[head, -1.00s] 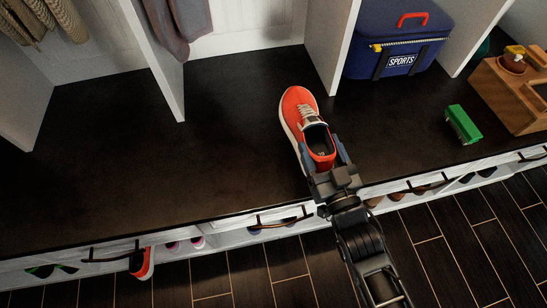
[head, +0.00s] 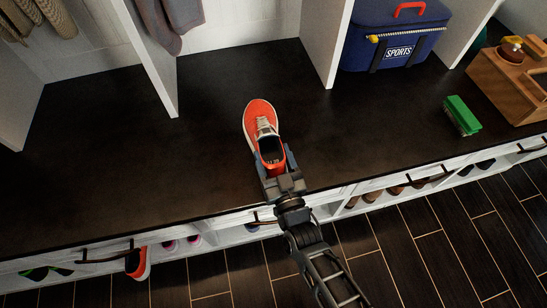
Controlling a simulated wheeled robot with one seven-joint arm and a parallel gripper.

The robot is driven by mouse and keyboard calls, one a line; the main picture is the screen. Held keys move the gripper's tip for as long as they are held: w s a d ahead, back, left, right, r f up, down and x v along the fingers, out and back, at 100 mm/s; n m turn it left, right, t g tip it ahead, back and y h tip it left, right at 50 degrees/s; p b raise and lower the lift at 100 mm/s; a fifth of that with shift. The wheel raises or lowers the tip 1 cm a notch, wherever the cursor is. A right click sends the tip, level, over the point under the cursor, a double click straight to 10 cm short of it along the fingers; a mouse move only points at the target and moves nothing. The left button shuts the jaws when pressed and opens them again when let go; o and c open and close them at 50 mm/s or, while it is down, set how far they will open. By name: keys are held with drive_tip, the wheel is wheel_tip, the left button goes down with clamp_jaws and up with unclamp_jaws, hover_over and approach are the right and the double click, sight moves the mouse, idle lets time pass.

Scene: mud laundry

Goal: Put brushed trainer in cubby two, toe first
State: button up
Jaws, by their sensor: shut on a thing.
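The orange trainer (head: 260,118) with pale laces and a white sole is over the dark bench top, its toe pointing away from me toward the back. My gripper (head: 270,163) is shut on its heel end, with a finger on each side. I cannot tell whether the sole touches the bench. Low cubbies with shoes run under the bench's front edge. A second orange shoe (head: 137,262) sticks out of one at the lower left. No cubby number is readable.
The dark bench top (head: 110,165) is clear left of the trainer. A green brush (head: 462,115) lies at the right, beside a wooden box (head: 510,85). A blue sports bag (head: 393,40) stands behind. White dividers (head: 328,50) rise at the back.

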drive_tip(key=shift+f, duration=0.1)
drive_tip(key=o, duration=1.2)
drive_tip(key=shift+o, duration=0.3)
drive_tip(key=shift+r, duration=0.25)
drive_tip(key=v, duration=1.2)
drive_tip(key=shift+p, duration=0.45)
drive_tip(key=shift+d+f, duration=0.1)
